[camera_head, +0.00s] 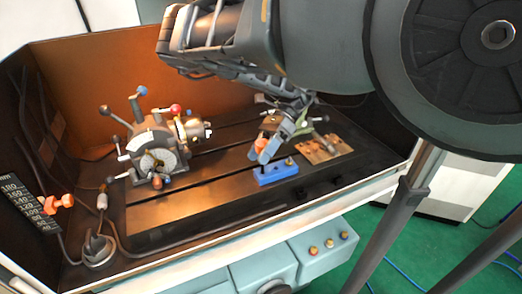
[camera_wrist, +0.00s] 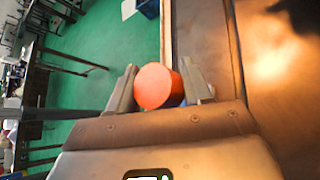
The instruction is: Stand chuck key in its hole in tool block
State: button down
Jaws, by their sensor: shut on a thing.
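My gripper (camera_head: 264,151) reaches down from the upper right, just above the blue tool block (camera_head: 277,175). In the wrist view, my gripper (camera_wrist: 160,88) is shut on the chuck key, whose round orange-red end (camera_wrist: 155,87) shows between the two fingers. This orange end also shows small at the fingers in the head view (camera_head: 262,139). The key's lower part is hidden by the fingers, and I cannot tell whether it touches the block. The tool block lies near the front edge of the machine bed and carries a small brass-coloured piece (camera_head: 289,161).
The indexing chuck (camera_head: 155,150) with several coloured knobs stands on the left of the slotted bed (camera_head: 200,200). A brownish plate (camera_head: 322,151) lies right of the block. A scale panel with orange pieces (camera_head: 60,201) is at the left wall. Bed surface between chuck and block is clear.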

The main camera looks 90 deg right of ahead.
jog(key=shift+f, duration=0.4)
jog(key=shift+c, duration=2)
grip_release()
jog(key=shift+d, duration=0.1)
jog(key=b+v, duration=0.1)
jog(key=v, duration=0.6)
jog(key=shift+s+d+r, duration=0.15)
jog(key=shift+s, duration=0.05)
